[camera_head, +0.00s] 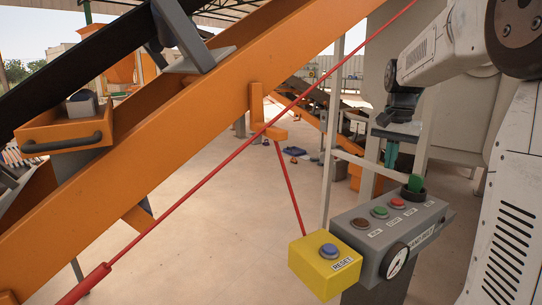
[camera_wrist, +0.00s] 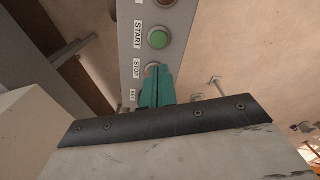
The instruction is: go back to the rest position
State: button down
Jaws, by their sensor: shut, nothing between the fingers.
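My gripper (camera_head: 391,160) has teal fingers pressed together with nothing between them. In the head view it points down above the far side of the grey control box (camera_head: 372,238), with a gap below the tips. In the wrist view the shut fingers (camera_wrist: 158,86) overlap the red STOP button (camera_wrist: 151,71) and hide most of it. The green START button (camera_wrist: 158,39) shows clear of them. In the head view the red button (camera_head: 397,204), green button (camera_head: 379,212) and dark brown button (camera_head: 360,223) all show.
A yellow box (camera_head: 319,272) with a blue RESET button (camera_head: 330,250) stands left of the control box. A red cord (camera_head: 230,178) and an orange beam (camera_head: 160,128) cross the left side.

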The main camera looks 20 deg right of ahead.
jog(key=s+a+f+n, duration=0.2)
jog(key=s+a+n, duration=0.1)
jog(key=s+a, duration=0.5)
jog(key=s+a+f+n, duration=0.3)
jog(key=s+a+n, duration=0.1)
jog(key=s+a, duration=0.4)
jog(key=s+a+f+n+t, duration=0.1)
jog(key=s+a+n, duration=0.3)
jog(key=s+a, duration=0.4)
jog(key=shift+s+a+f, duration=0.25)
jog(key=shift+a+f, duration=0.45)
jog(key=shift+a, duration=0.3)
